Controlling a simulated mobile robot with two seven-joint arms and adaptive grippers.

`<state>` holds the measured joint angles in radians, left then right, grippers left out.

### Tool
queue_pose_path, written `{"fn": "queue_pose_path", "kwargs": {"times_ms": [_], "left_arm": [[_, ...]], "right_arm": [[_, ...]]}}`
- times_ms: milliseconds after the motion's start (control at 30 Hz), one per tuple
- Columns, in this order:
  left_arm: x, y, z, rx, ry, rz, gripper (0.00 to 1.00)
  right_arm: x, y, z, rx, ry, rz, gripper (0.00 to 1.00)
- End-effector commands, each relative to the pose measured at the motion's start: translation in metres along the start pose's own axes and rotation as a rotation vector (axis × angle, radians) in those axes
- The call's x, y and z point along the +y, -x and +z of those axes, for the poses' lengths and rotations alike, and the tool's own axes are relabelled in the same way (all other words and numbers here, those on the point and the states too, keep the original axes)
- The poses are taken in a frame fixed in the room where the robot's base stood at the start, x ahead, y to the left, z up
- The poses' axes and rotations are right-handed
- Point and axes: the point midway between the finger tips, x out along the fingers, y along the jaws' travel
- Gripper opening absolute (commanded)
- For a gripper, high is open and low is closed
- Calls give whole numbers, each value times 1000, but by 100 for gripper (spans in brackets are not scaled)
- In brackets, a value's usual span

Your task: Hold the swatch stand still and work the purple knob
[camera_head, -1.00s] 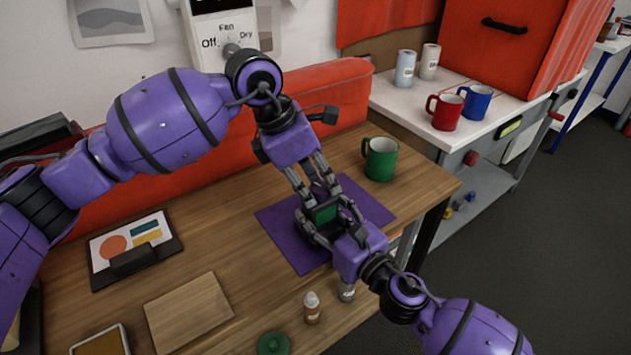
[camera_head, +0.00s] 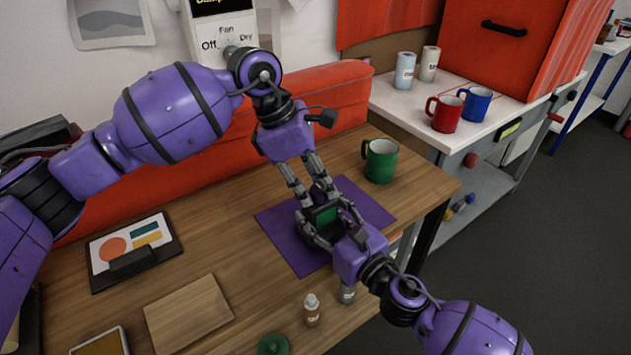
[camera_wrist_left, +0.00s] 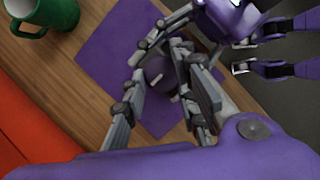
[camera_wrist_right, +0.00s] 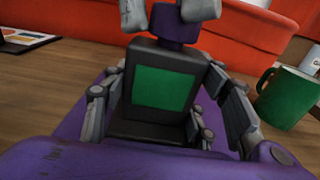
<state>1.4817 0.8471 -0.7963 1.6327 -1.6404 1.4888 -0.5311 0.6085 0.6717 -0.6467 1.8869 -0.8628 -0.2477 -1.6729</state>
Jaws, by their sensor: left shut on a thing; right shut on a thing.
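The swatch stand (camera_wrist_right: 155,118) is a dark upright block with a green panel on its face. It stands on a purple mat (camera_head: 297,255). The purple knob (camera_wrist_right: 177,24) is on top of the stand. My right gripper (camera_head: 324,222) is shut on the stand, one finger at each side. My left gripper (camera_head: 319,189) reaches down from above and is shut on the knob. In the left wrist view the knob (camera_wrist_left: 158,72) shows between the left fingers, partly hidden. The knob's turn angle cannot be told.
A green mug (camera_head: 380,160) stands behind the mat, to the right. A small bottle (camera_head: 311,310), a green round thing (camera_head: 273,345), a wooden board (camera_head: 188,313) and a clipboard (camera_head: 133,250) lie nearer or to the left. The table's right edge is close to the mat.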

Motion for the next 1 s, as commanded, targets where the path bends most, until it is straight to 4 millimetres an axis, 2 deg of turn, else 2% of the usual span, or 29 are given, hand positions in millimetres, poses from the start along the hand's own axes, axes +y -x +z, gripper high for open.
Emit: {"fn": "queue_pose_path", "kwargs": {"times_ms": [33, 67, 167, 433, 567, 667, 1000], "left_arm": [[5, 1, -3, 2, 6, 13, 1], [5, 1, -2, 2, 6, 13, 28], [4, 1, -2, 2, 6, 13, 41], [2, 1, -1, 1, 3, 8, 41], [3, 10, -1, 1, 2, 9, 41], [3, 26, 0, 0, 2, 10, 41], [2, 96, -1, 0, 3, 12, 41]], "right_arm": [[4, 1, 0, -1, 0, 10, 19], [4, 1, 0, -1, 0, 10, 19], [4, 1, 0, -1, -1, 10, 19], [2, 0, 0, 0, -1, 5, 19], [2, 0, 0, 0, -1, 4, 19], [1, 0, 0, 0, -1, 3, 19], [1, 0, 0, 0, -1, 2, 19]]}}
